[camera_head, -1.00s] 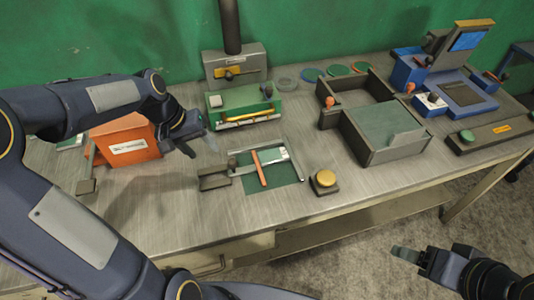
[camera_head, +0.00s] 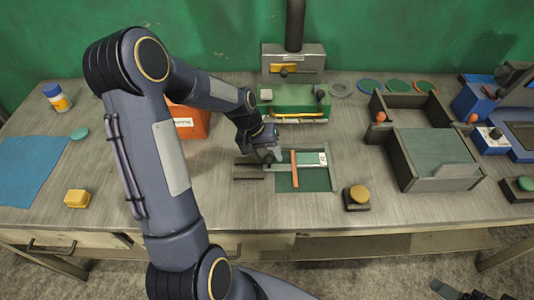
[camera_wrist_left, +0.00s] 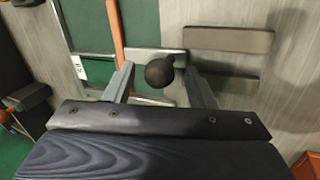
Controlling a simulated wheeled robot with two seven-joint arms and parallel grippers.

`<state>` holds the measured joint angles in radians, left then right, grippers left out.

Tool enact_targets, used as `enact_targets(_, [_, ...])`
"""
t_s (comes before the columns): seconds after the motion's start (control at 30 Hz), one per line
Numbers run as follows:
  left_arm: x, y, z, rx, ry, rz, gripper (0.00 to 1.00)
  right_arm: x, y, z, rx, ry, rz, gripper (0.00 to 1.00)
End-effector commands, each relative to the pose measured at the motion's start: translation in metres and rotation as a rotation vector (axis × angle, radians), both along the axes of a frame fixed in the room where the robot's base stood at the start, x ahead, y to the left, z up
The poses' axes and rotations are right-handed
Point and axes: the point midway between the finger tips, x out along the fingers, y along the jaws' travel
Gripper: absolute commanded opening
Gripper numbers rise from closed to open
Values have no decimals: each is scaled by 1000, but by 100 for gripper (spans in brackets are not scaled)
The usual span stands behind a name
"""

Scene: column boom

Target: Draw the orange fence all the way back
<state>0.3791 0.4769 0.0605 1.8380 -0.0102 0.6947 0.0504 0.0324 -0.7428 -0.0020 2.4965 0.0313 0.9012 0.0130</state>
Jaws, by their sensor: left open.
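The orange fence (camera_head: 294,170) is a thin bar lying across a green plate (camera_head: 316,181) in a grey frame. It also shows in the left wrist view (camera_wrist_left: 117,32), beyond the fingers. My left gripper (camera_head: 266,160) is over the left end of the frame, left of the fence. In the left wrist view my left gripper (camera_wrist_left: 160,85) is open, with a black ball knob (camera_wrist_left: 159,72) between its fingers. Whether the fingers touch the knob I cannot tell. My right gripper (camera_head: 452,291) is only partly in view at the bottom right edge.
A yellow button (camera_head: 359,193) stands right of the frame. A green fixture (camera_head: 296,103) is behind it, and an orange box (camera_head: 190,122) is behind my left arm. A grey bin (camera_head: 438,150) stands to the right. The front strip of table is mostly clear.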

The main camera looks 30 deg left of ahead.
Motion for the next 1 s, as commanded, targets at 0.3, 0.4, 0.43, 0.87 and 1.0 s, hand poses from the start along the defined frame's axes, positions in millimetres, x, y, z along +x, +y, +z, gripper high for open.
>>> enact_targets(0.3, [0, 0, 0, 0, 0, 0, 32, 0, 0, 0, 0, 0, 0, 66])
enact_targets(0.4, [0, 0, 0, 0, 0, 0, 19, 0, 0, 0, 0, 0, 0, 66])
enact_targets(0.43, [0, 0, 0, 0, 0, 0, 15, 0, 0, 0, 0, 0, 0, 66])
enact_targets(0.87, [-13, 23, -2, 3, 0, 7, 0, 0, 0, -8, 0, 0, 0, 66])
enact_targets(1.0, [-28, 49, -1, 3, 0, 9, 0, 0, 0, -14, 0, 0, 0, 66])
